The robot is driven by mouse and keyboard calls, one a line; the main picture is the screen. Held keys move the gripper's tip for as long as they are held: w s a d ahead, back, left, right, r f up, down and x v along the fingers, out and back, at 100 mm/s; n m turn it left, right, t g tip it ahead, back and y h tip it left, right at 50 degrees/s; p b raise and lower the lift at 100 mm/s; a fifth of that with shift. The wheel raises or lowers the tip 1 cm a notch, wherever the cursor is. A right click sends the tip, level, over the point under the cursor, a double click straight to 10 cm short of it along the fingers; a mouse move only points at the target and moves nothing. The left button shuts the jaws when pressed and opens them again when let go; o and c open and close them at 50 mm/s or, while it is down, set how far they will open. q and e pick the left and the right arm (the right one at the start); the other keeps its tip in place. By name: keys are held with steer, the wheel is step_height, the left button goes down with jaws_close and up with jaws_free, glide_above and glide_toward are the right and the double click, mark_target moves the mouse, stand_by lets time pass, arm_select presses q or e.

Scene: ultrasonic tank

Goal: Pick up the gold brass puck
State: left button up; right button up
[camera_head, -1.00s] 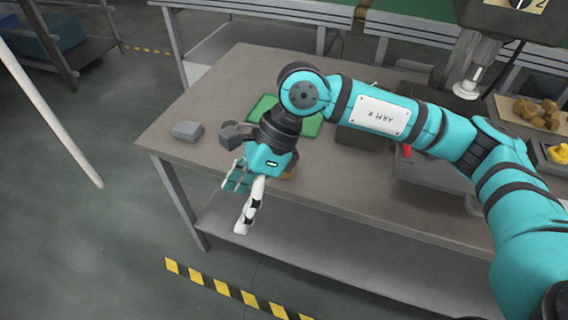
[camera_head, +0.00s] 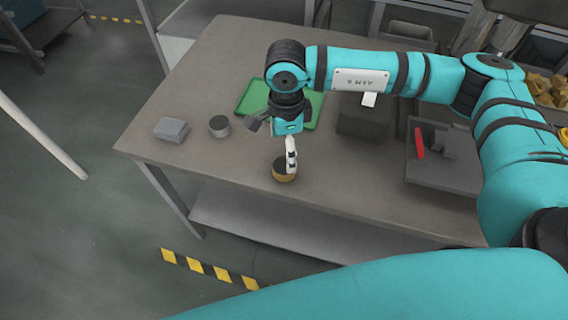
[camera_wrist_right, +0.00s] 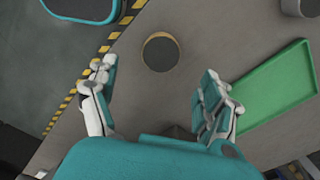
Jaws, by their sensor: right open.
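The gold brass puck (camera_head: 285,176) stands near the table's front edge, with a dark top and a gold side. In the right wrist view the puck (camera_wrist_right: 160,53) lies ahead of the fingertips, between their lines and apart from both. My right gripper (camera_head: 290,153) points down over the puck in the head view, and a white finger hides part of it. In the wrist view my right gripper (camera_wrist_right: 157,76) is open and empty, its fingers wide apart. My left gripper is not in view.
A grey cylinder (camera_head: 219,126) and a grey block (camera_head: 171,130) stand left of the puck. A green tray (camera_head: 311,112) lies behind the gripper. A dark box (camera_head: 362,124) and a grey tray (camera_head: 435,181) with a red item are to the right.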

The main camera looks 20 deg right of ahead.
mark_target(285, 164)
step_height(285, 164, down, 3)
steer(key=shift+r, duration=0.15)
steer(key=shift+f+p, duration=0.25)
steer(key=shift+p, duration=0.15)
step_height(285, 164, down, 4)
steer(key=shift+f+p, duration=0.2)
steer(key=shift+p, duration=0.6)
steer(key=shift+f, duration=0.2)
steer(key=c, duration=0.9)
jaws_close()
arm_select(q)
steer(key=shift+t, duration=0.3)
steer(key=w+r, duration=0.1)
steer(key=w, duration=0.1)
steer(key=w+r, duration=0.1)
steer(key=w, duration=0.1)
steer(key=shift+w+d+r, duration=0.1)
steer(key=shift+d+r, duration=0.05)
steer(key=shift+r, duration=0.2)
arm_select(e)
steer(key=shift+w+r, duration=0.1)
